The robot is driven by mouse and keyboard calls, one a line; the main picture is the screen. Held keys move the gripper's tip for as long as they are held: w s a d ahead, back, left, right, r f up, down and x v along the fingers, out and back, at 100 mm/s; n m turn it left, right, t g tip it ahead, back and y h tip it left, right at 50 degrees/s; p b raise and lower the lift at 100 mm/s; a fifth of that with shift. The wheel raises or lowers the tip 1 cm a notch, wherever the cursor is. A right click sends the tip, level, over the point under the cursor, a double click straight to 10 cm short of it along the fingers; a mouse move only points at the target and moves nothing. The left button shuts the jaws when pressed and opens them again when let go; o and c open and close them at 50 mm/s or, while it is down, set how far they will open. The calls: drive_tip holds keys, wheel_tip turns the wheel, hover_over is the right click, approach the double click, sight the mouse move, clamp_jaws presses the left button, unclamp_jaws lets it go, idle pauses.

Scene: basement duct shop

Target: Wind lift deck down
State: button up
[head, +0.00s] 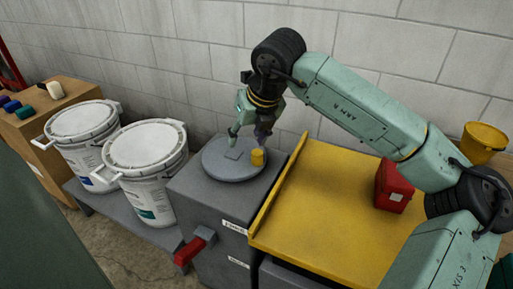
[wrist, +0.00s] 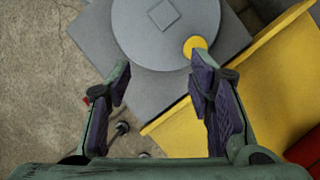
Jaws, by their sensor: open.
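The yellow lift deck (head: 335,215) has a raised lip along its left side; its edge also shows in the wrist view (wrist: 265,90). Left of it stands a grey cabinet (head: 208,216) with a round grey wheel (head: 222,171) lying flat on top. The wheel bears a short yellow knob (head: 257,157) near its right edge and a grey square plate. In the wrist view the knob (wrist: 194,46) is just beyond the right finger. My gripper (head: 248,132) is open and empty above the wheel, fingers pointing down; the wrist view shows both fingers (wrist: 161,78) apart.
A red lever (head: 194,246) sticks out of the cabinet's front. A red box (head: 393,186) is on the deck. Two white buckets (head: 146,160) stand on a grey bench at left. A yellow bucket (head: 483,142) is at far right. A block wall (head: 190,50) closes the back.

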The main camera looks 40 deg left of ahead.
sight(257, 152)
drive_tip(key=shift+m+t+h, duration=0.4)
drive_tip(key=shift+t, duration=0.1)
drive_tip(key=w+f, duration=0.2)
drive_tip(key=f, duration=0.1)
drive_tip(key=w+a+f, duration=0.1)
drive_tip(key=f, duration=0.3)
drive_tip(key=w+f+p, duration=0.1)
drive_tip(key=w+f, duration=0.1)
drive_tip(key=f, duration=0.1)
drive_tip(key=shift+w+a+f, duration=0.2)
drive_tip(key=shift+w+a, duration=0.15)
drive_tip(key=shift+a, duration=0.05)
drive_tip(key=shift+c, duration=0.4)
clamp_jaws()
